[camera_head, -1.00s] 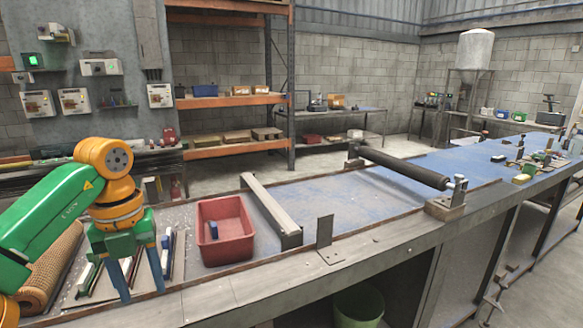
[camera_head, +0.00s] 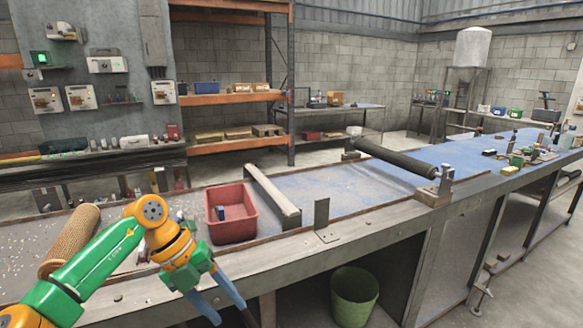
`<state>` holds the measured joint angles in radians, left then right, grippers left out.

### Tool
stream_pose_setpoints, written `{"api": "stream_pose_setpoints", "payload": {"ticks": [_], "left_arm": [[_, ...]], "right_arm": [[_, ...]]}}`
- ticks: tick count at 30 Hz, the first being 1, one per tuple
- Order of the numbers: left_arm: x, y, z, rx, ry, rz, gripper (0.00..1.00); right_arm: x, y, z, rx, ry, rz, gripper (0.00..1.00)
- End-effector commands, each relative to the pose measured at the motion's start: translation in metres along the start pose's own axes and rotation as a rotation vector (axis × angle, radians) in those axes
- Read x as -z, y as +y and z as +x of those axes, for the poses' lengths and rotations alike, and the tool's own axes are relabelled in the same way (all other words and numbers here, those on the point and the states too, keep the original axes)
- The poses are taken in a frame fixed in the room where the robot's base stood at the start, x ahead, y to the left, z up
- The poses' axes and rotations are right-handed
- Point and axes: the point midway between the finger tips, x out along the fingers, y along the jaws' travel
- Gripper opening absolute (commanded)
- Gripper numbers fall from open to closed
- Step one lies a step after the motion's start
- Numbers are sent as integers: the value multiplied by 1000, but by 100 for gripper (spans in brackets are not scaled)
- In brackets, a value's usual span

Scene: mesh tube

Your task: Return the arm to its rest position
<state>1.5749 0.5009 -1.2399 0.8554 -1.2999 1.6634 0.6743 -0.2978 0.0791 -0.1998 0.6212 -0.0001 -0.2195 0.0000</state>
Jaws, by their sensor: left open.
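My left arm comes in from the lower left, green with orange joints. My left gripper (camera_head: 229,306) has blue fingers spread apart and empty. It points down over the front edge of the workbench (camera_head: 345,232), in front of the red bin. My right gripper is not in view.
A red bin (camera_head: 232,228) with a small blue item inside stands on the bench. A brown mesh tube (camera_head: 70,240) lies at the left, partly behind my arm. A metal bar (camera_head: 271,195) and a dark roller (camera_head: 393,157) lie further right. A green bucket (camera_head: 354,299) stands below.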

Motion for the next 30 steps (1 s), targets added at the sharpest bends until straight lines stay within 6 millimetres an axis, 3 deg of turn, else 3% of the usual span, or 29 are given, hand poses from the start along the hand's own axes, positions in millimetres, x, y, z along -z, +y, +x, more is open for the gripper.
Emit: {"api": "stream_pose_setpoints", "payload": {"ticks": [4,6,8,9,11,13,17,20,24,27,30], "left_arm": [[4,-43,61,340,99,-32,52],[0,-66,93,600,129,-140,52],[-14,-72,119,833,115,-325,52],[-29,-62,139,970,77,-502,52],[-50,-26,172,1100,-14,-793,52],[-60,23,206,1143,-114,-1061,52],[-45,118,268,1087,-277,-1473,52],[-9,187,311,977,-383,-1743,52],[67,272,360,757,-511,-2069,52],[134,320,386,569,-583,-2268,52],[197,354,400,391,-634,-2418,52]], "right_arm": [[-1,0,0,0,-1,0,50],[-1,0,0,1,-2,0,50],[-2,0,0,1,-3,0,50],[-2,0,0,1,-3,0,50],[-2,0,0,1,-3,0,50],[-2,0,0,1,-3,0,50],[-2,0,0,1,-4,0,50],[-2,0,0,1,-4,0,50],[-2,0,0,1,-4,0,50],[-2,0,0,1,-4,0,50],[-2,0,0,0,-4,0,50]]}}
